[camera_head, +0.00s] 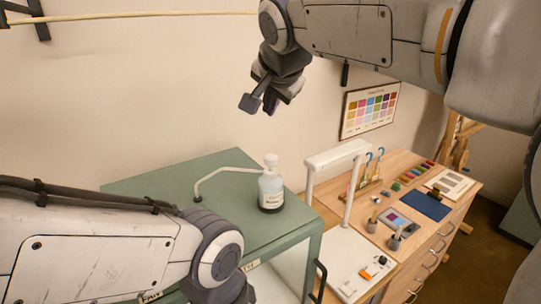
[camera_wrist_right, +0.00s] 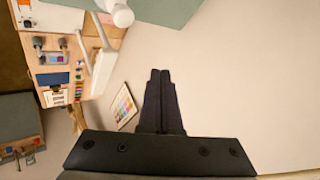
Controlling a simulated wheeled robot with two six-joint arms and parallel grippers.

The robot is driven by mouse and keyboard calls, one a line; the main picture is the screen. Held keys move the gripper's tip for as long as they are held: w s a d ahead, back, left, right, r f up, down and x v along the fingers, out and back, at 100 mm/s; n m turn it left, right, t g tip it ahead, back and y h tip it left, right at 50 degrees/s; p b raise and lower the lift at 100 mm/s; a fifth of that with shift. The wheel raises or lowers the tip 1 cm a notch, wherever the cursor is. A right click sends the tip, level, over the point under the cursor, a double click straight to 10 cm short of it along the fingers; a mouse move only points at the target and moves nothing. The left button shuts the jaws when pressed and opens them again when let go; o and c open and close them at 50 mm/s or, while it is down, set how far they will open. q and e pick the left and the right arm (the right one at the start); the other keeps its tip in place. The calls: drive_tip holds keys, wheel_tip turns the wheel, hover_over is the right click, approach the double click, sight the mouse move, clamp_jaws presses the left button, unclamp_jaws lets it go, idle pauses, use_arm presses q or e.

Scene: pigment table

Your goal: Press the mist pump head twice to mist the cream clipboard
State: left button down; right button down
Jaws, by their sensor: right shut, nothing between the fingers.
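The mist bottle (camera_head: 271,192) stands upright on the green cabinet, with a white pump head (camera_head: 271,160) on top. A thin pale tube runs from it leftward and bends down to the cabinet top. My right gripper (camera_head: 257,103) is shut and empty, above and apart from the pump head. In the right wrist view its fingers (camera_wrist_right: 160,76) lie together, and the white pump head (camera_wrist_right: 122,16) shows at the top edge. A cream board (camera_head: 450,183) with grey patches lies on the wooden table; I cannot tell whether it is the clipboard. My left gripper is out of frame.
The green cabinet top (camera_head: 155,188) is mostly clear; my left arm covers its near left part. A white arch-shaped stand (camera_head: 337,154) rises right of the bottle. The wooden table holds tubes, a blue mat (camera_head: 425,205) and small pots. A colour chart (camera_head: 370,109) hangs on the wall.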

sight(269, 155)
wheel_tip(269, 155, down, 7)
drive_tip(key=b, duration=0.5)
drive_tip(key=shift+f, duration=0.15)
drive_tip(key=shift+f+b, duration=0.4)
drive_tip(key=shift+b, duration=0.2)
idle(1.1)
drive_tip(key=shift+f+b, duration=0.35)
drive_tip(key=shift+b, duration=0.15)
drive_tip(key=shift+f+b, duration=0.9)
drive_tip(key=shift+f, duration=0.05)
idle(0.7)
idle(0.3)
drive_tip(key=shift+r+p, duration=1)
drive_tip(key=shift+r, duration=0.3)
